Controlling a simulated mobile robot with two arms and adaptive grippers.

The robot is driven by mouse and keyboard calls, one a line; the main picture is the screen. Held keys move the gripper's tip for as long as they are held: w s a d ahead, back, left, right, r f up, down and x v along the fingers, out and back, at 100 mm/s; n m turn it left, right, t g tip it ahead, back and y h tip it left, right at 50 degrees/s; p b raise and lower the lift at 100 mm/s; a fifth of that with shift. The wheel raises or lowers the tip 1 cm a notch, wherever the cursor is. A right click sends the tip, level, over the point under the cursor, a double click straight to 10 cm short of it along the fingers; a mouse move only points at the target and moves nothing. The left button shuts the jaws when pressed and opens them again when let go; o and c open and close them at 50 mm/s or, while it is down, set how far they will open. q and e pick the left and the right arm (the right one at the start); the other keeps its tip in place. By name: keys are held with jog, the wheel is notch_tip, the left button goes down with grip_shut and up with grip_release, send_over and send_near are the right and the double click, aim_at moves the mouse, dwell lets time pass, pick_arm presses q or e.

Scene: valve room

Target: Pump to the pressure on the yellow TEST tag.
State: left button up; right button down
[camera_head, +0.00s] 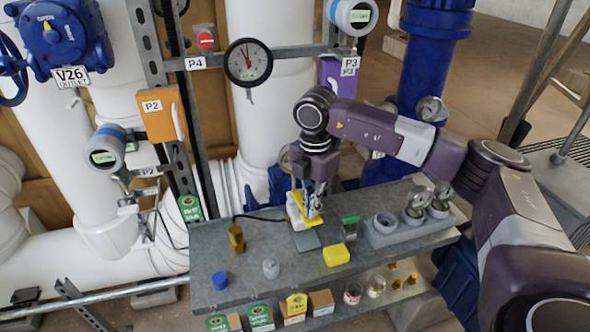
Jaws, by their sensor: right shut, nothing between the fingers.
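My right gripper (314,208) comes down from the upper right, shut and empty, at a white-and-yellow upright device (296,214) that looks like the hand pump. Its fingers partly cover the device, and I cannot tell whether they touch it. A grey plate (306,241) lies at its foot, and a black hose runs left from it. The round dial gauge (248,62) hangs on the rail by the P4 label. My left gripper is out of view.
The grey bench (215,258) holds a blue cap (219,280), brass fittings (236,238), a yellow block (337,255), a green-topped device (350,228) and a grey holder (410,228) with gauges. Transmitters (105,147) and an orange box (160,113) are on the pipework behind.

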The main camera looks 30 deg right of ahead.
jog(key=shift+f+b, duration=1)
jog(key=shift+f, duration=0.7)
jog(key=shift+r+p, duration=1.8)
jog(key=shift+r, duration=0.75)
jog(key=shift+f, duration=0.1)
jog(key=shift+f+b, duration=1.85)
jog(key=shift+f, duration=0.6)
notch_tip(320, 180, up, 5)
jog(key=p, duration=0.3)
jog(key=shift+f, duration=0.15)
jog(key=shift+r+p, duration=0.2)
jog(key=shift+p, duration=0.15)
